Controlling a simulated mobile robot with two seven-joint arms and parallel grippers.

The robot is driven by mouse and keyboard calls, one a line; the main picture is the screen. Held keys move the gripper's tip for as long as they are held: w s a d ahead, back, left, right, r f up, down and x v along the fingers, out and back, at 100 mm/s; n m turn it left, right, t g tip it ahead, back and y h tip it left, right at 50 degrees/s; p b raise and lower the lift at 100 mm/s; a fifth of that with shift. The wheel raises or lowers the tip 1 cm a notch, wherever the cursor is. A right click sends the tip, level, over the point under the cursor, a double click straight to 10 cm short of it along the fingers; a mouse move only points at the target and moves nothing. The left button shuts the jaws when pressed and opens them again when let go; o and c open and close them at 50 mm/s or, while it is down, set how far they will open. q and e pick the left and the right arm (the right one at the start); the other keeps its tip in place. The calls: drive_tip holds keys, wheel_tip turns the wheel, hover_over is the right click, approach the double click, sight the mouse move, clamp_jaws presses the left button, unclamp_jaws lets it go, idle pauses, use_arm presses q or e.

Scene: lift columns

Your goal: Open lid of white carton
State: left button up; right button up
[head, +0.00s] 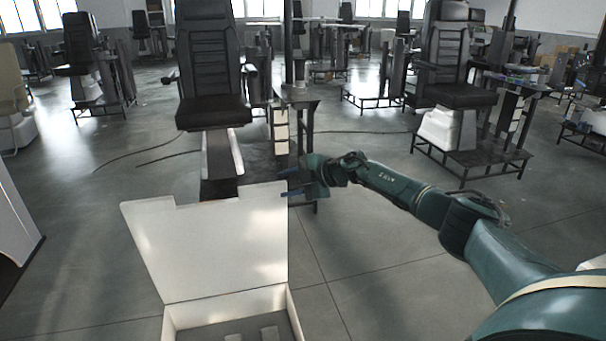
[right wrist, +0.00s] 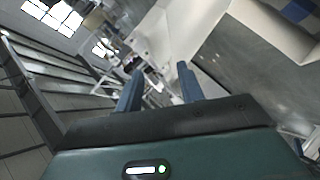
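The white carton (head: 297,317) stands at the bottom of the head view, partly cut off by the lower edge. Its lid (head: 215,245) is raised, standing up from the far side with its broad face toward me. Grey pieces (head: 235,332) show inside the carton. My right gripper (head: 288,181) is at the upper right corner of the lid; I cannot tell whether it touches it. In the right wrist view its two blue fingers (right wrist: 160,70) are spread apart with nothing held between them. My left gripper is not in view.
A black chair (head: 212,70) on a stand is behind the lid. Another chair on a dark frame (head: 457,95) stands at the back right. A white panel (head: 12,225) is at the left edge. Grey floor (head: 85,245) is clear left of the carton.

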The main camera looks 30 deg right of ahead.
drive_tip(key=shift+v, duration=2.2)
drive_tip(key=s+a+f+m+t+y, duration=0.1)
drive_tip(key=s+a+f, duration=0.3)
drive_tip(key=a, duration=0.4)
drive_tip(key=s+a+f+m+y+p, duration=0.1)
drive_tip(key=s+a+f+m, duration=0.2)
drive_tip(key=a, duration=0.5)
drive_tip(key=s+a+f+t+y, duration=0.1)
drive_tip(key=s+a+f, duration=0.35)
drive_tip(key=a, duration=0.35)
drive_tip(key=s+f+m+g+h, duration=0.1)
drive_tip(key=s+f+m+h, duration=0.2)
drive_tip(key=s, duration=0.9)
drive_tip(key=s+f+m+h+p, duration=0.1)
drive_tip(key=s+f+m+h, duration=0.3)
drive_tip(key=s+f+m, duration=0.3)
drive_tip(key=s+m, duration=0.2)
drive_tip(key=s, duration=0.3)
drive_tip(key=shift+s+a+g, duration=0.15)
drive_tip(key=shift+s+g, duration=0.05)
drive_tip(key=shift+g, duration=0.2)
drive_tip(key=shift+s, duration=0.15)
